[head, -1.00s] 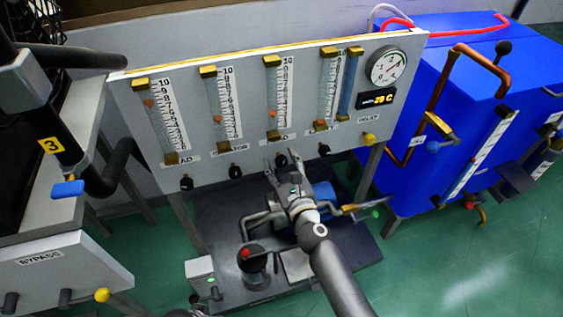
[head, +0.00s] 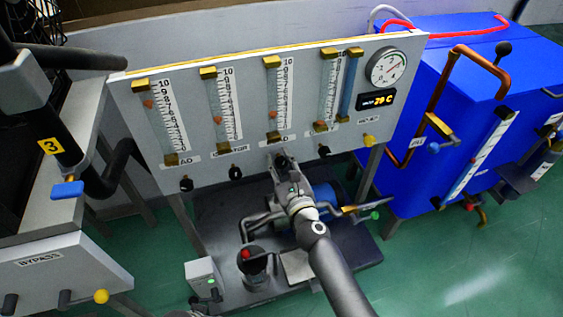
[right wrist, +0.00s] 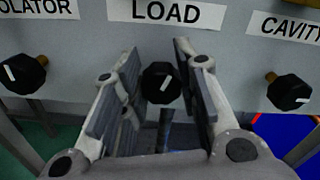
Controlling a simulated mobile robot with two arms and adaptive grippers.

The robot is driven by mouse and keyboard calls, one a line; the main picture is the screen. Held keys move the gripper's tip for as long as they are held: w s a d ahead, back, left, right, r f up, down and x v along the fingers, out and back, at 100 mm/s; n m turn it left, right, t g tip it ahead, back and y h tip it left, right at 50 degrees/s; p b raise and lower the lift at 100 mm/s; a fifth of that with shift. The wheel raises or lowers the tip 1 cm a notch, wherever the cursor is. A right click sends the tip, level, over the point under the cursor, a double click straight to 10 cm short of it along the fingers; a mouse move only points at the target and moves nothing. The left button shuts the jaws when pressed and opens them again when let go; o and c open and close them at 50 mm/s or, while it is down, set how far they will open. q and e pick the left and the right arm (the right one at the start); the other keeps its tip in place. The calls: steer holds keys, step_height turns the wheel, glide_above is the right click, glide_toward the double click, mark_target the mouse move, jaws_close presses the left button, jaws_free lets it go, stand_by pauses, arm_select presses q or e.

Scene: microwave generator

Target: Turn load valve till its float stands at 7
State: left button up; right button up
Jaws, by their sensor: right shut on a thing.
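The load valve is a black knob with a white pointer line (right wrist: 161,82) below the LOAD label (right wrist: 166,12) in the right wrist view. The pointer tilts a little right of upright. My right gripper (right wrist: 158,85) has one finger on each side of the knob and is shut on it. In the head view the right gripper (head: 280,162) is at the panel's lower edge, partly hiding the knob. The load flowmeter (head: 279,98) is the third tube from the left.
Similar knobs sit either side: the isolator knob (right wrist: 22,74) and the cavity knob (right wrist: 290,91). A round gauge (head: 387,67) and a 29 C display (head: 377,99) are on the panel's right. A pump assembly (head: 257,262) stands below; a blue cabinet (head: 440,75) is at right.

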steer(key=n, duration=0.2)
steer(key=shift+n, duration=0.3)
steer(key=n+p, duration=0.1)
steer(key=n, duration=0.2)
steer(key=shift+a+f+n, duration=0.1)
steer(key=shift+n, duration=0.2)
steer(key=shift+s+f+n+p, duration=0.1)
steer(key=shift+n+p, duration=0.25)
steer(key=shift+n, duration=1.45)
arm_select(q)
step_height(320, 180, down, 6)
steer(key=s, duration=0.2)
steer(key=shift+s+a+r, duration=0.15)
steer(key=shift+s+r, duration=0.05)
steer(key=shift+w, duration=0.2)
arm_select(e)
steer(key=shift+n, duration=0.3)
